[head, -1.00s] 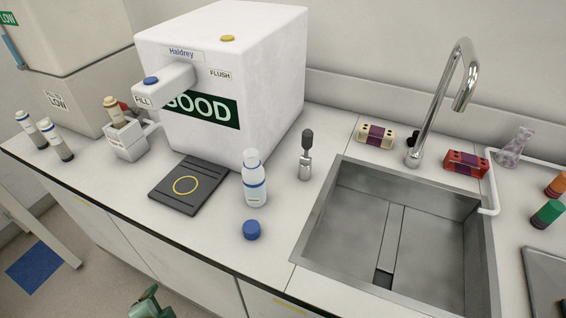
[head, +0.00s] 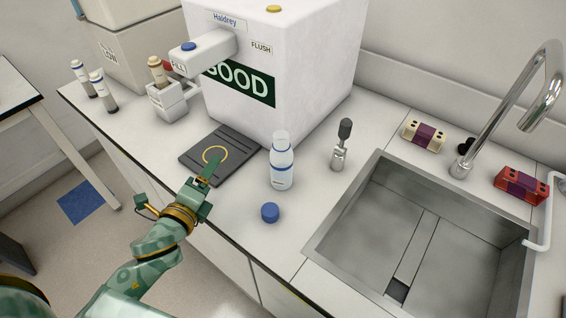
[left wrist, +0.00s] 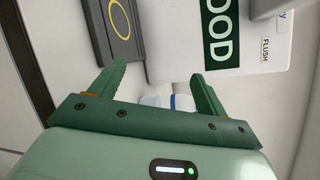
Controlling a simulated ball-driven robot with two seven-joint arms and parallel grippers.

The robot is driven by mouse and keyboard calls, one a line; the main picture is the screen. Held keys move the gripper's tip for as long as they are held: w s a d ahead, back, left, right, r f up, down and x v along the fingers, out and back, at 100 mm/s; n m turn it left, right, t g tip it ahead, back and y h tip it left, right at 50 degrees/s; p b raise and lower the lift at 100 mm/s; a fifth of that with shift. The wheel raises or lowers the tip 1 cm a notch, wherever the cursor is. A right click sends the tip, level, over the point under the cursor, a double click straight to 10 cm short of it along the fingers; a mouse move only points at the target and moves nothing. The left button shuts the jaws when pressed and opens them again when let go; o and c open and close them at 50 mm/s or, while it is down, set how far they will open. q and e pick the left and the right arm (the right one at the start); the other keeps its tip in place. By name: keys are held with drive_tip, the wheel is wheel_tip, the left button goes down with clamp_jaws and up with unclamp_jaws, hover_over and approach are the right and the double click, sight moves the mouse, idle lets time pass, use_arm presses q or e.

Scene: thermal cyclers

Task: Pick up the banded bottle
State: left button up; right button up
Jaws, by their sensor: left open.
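The banded bottle (head: 281,162) is white and clear with blue bands. In the left wrist view the fingers (left wrist: 160,85) are spread, and part of the bottle (left wrist: 180,102) shows beyond the gripper's body, which hides the rest. My right gripper is not in view.
A white machine (head: 300,75) marked GOOD stands behind the bottle, with a dark pad (head: 230,168) in front of it. A dark-handled tool (head: 341,145) stands right of the bottle. A sink (head: 340,225) with a tap (head: 500,115) is further right.

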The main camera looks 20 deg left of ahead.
sight(271, 161)
use_arm(q)
drive_tip(key=w+d+m+g+h, duration=0.1)
drive_tip(key=w+d+m+h, duration=0.2)
drive_tip(key=m, duration=0.4)
drive_tip(key=w+d+m+g+h+p, duration=0.1)
drive_tip(key=w+d+m+h, duration=0.2)
drive_tip(key=d+m+h, duration=0.2)
drive_tip(key=w+d+m+h, duration=0.3)
drive_tip(key=d+m+h, duration=0.1)
drive_tip(key=m, duration=0.5)
drive_tip(key=shift+d+r+m+g+h+p, duration=0.15)
drive_tip(key=shift+m+g+h+p, duration=0.15)
drive_tip(key=shift+g+h+p, duration=0.1)
drive_tip(key=x, duration=0.4)
drive_tip(key=shift+w+d, duration=0.2)
drive_tip(key=shift+w, duration=0.1)
drive_tip(key=c, duration=1.1)
